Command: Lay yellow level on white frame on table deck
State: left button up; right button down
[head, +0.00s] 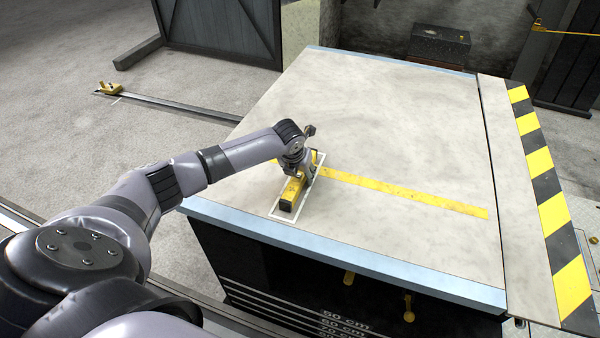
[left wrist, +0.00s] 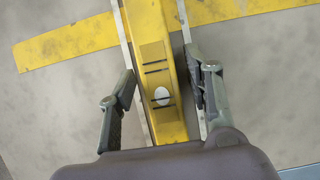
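The yellow level (head: 287,200) lies on the table deck (head: 400,130), inside the white frame (head: 284,217) outline as far as I can see. My left gripper (head: 301,174) is low over it and hides its far part. In the left wrist view the level (left wrist: 158,60) runs between the two fingers of my left gripper (left wrist: 160,62). The fingers stand apart, one on each side, with a visible gap at the left finger. White frame lines (left wrist: 143,100) run along both sides of the level. My right gripper is not in view.
A flat yellow stripe (head: 410,194) crosses the deck to the right of the frame. Black-and-yellow hazard marking (head: 539,162) edges the right side. The deck's back and right are clear. A rail (head: 170,103) with a yellow piece (head: 109,88) lies on the floor at left.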

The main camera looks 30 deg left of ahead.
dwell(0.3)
pick_arm(q)
jog(key=v, duration=1.2)
